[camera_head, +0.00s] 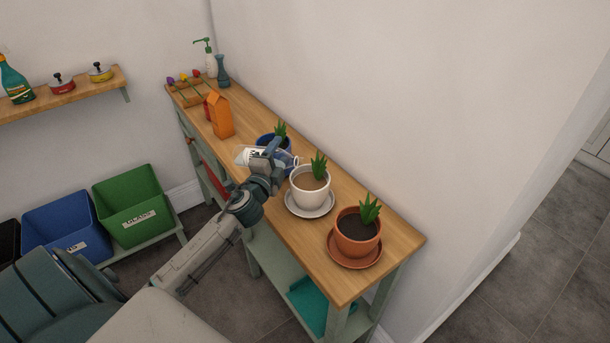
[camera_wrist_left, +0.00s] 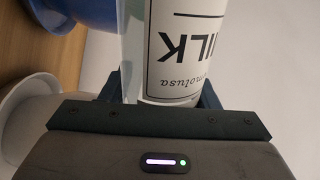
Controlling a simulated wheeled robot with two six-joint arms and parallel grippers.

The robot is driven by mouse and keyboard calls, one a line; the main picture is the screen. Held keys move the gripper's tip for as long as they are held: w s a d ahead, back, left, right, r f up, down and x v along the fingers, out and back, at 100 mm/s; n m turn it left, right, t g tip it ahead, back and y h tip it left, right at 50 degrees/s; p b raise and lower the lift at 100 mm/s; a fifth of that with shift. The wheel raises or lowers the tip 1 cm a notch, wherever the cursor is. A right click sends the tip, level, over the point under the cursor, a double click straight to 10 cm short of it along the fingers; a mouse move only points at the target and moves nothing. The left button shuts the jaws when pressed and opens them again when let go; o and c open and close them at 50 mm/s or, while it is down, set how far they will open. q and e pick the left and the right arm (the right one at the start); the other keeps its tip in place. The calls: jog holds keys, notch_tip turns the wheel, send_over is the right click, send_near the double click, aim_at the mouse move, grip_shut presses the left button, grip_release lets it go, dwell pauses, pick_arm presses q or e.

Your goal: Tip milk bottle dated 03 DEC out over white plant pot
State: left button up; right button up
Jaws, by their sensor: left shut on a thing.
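My left gripper (camera_head: 270,160) is shut on a clear milk bottle (camera_head: 244,155) with a white label. In the left wrist view the bottle (camera_wrist_left: 185,45) lies between the fingers, its label reading "MILK" upside down; no date can be read. In the head view the bottle lies nearly level, one end to the left of the gripper and the other at the right, close to the rim of the white plant pot (camera_head: 311,199). The white pot holds soil and a green plant and stands on a white saucer. Whether anything flows out cannot be seen. My right gripper is not in view.
A blue pot (camera_head: 265,138) stands just behind the gripper, partly hidden. A terracotta pot (camera_head: 357,240) stands nearer on the wooden bench (camera_head: 287,235). An orange carton (camera_head: 220,116) and a blue vase (camera_head: 222,72) are farther back. Green (camera_head: 131,201) and blue (camera_head: 66,229) bins stand left.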

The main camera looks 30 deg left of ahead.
pick_arm(q)
jog(key=shift+d, duration=0.1)
jog(key=shift+f+m, duration=0.15)
jog(key=shift+m, duration=0.45)
jog(key=shift+r+m+p, duration=0.2)
jog(key=shift+m+p, duration=0.3)
jog(key=shift+p, duration=0.1)
jog(key=shift+f, duration=0.1)
dwell(0.8)
dwell(0.9)
